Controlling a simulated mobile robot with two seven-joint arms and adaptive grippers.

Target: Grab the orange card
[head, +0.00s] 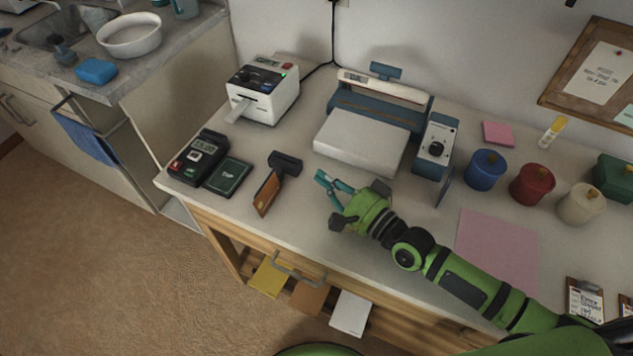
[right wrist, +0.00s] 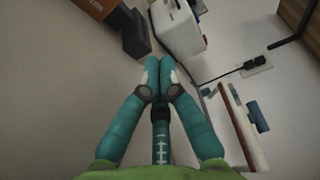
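The orange card (head: 267,194) stands tilted at the front of a small black holder (head: 286,163) on the counter, left of the middle. In the right wrist view, part of the orange card (right wrist: 97,7) shows at the top left edge, beside the black holder (right wrist: 135,38). My right gripper (head: 323,178) is over the counter, to the right of the card and apart from it. Its teal fingertips (right wrist: 159,68) meet in the right wrist view, with nothing seen between them. My left gripper is not in view.
A black card terminal (head: 198,157) and a dark green pad (head: 227,176) lie left of the card. A white printer (head: 263,89) stands behind. A white-and-blue machine (head: 360,140) stands behind my right gripper.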

